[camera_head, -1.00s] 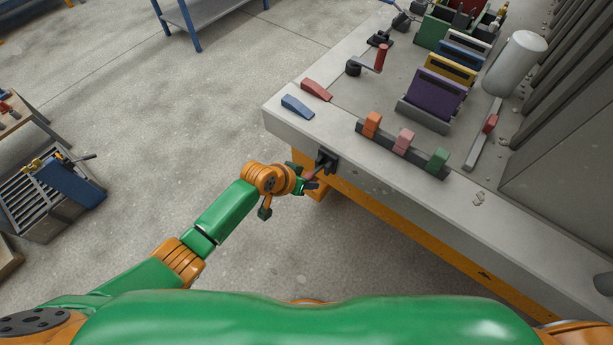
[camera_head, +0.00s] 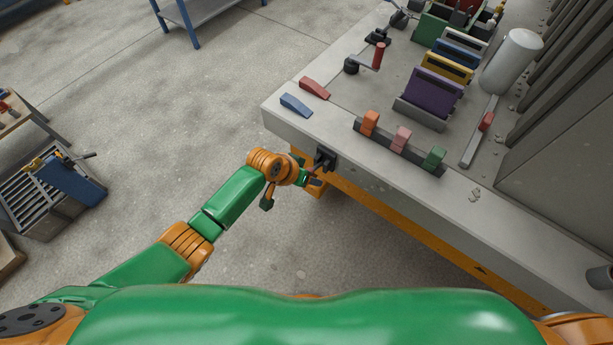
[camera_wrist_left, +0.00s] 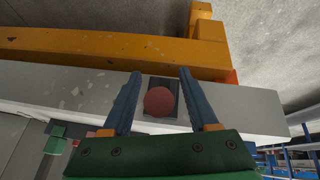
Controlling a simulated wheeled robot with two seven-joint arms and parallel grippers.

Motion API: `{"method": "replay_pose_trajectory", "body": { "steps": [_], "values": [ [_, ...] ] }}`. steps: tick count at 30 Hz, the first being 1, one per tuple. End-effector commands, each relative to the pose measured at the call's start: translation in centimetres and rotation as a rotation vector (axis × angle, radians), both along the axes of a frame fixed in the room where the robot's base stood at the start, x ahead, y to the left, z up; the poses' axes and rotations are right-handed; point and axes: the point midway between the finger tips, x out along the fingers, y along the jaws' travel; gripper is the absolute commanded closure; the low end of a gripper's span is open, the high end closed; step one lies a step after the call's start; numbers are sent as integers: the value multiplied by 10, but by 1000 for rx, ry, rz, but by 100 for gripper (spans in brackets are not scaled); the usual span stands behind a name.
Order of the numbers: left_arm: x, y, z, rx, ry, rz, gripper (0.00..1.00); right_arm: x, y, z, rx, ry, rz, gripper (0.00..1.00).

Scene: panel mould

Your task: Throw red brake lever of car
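A dark bracket (camera_head: 326,158) is fixed to the side of the grey slab, with a lever sticking out toward my left gripper (camera_head: 313,178). In the left wrist view a round red knob (camera_wrist_left: 158,101) shows in front of a dark plate (camera_wrist_left: 163,88). It lies between the two blue fingers of my left gripper (camera_wrist_left: 160,98), with a gap on each side. The fingers are open. In the head view the knob is hidden by the gripper. My right gripper is not in view.
On the slab top (camera_head: 300,129) are red (camera_head: 314,88) and blue (camera_head: 296,105) wedges, a row of coloured rockers (camera_head: 402,140), a red-handled crank (camera_head: 378,57) and a red-knobbed slider (camera_head: 485,122). An orange beam (camera_head: 400,222) runs below.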

Motion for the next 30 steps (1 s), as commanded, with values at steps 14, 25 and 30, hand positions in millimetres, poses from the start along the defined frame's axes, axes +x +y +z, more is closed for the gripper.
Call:
{"method": "replay_pose_trajectory", "body": {
  "steps": [14,25,30],
  "values": [
    [-14,15,39,0,-1,-1,40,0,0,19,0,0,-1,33],
    [-24,26,61,1,2,1,40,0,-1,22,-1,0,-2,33],
    [-24,26,61,1,2,0,40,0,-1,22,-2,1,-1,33]
  ]
}}
